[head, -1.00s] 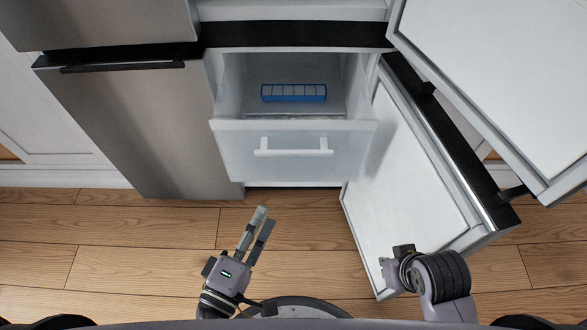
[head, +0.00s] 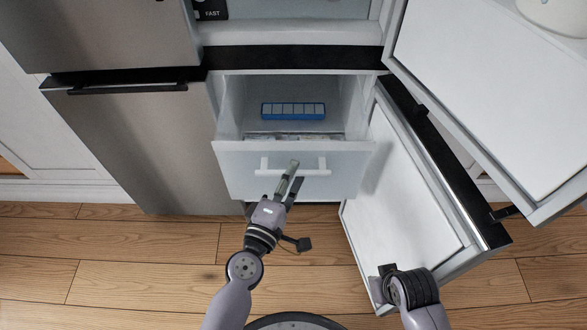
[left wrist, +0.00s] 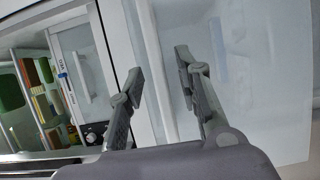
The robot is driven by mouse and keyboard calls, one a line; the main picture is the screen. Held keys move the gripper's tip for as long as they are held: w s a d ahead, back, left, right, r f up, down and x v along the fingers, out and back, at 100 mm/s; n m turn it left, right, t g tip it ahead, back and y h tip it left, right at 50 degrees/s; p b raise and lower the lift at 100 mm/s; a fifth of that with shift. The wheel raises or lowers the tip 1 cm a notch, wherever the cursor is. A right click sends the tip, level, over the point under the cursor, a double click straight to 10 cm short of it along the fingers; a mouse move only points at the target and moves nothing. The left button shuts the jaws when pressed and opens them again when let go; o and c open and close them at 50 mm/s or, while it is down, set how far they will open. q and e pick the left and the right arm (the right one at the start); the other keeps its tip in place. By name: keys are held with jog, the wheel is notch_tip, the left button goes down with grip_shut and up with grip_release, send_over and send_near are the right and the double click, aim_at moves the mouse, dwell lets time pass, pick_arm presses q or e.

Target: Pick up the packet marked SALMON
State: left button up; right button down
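No packet with a readable SALMON mark shows in either view. The freezer drawer (head: 235,160) is pulled out, and pale flat items (head: 295,137) lie just behind its front panel, mostly hidden and unreadable. My left gripper (head: 295,172) is in front of the drawer front, over its white bar handle (head: 314,172) in the head view.
A blue tray with pale compartments (head: 293,111) lies inside the drawer. The lower door (head: 402,200) and upper door (head: 485,80) stand open on the right. The left wrist view shows stocked shelves (left wrist: 35,90). Wooden floor (head: 130,250) is clear at left.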

pick_arm(q)
jog(key=shift+w+d, duration=0.3)
jog(key=shift+w, duration=0.35)
jog(key=shift+c, duration=0.3)
grip_shut()
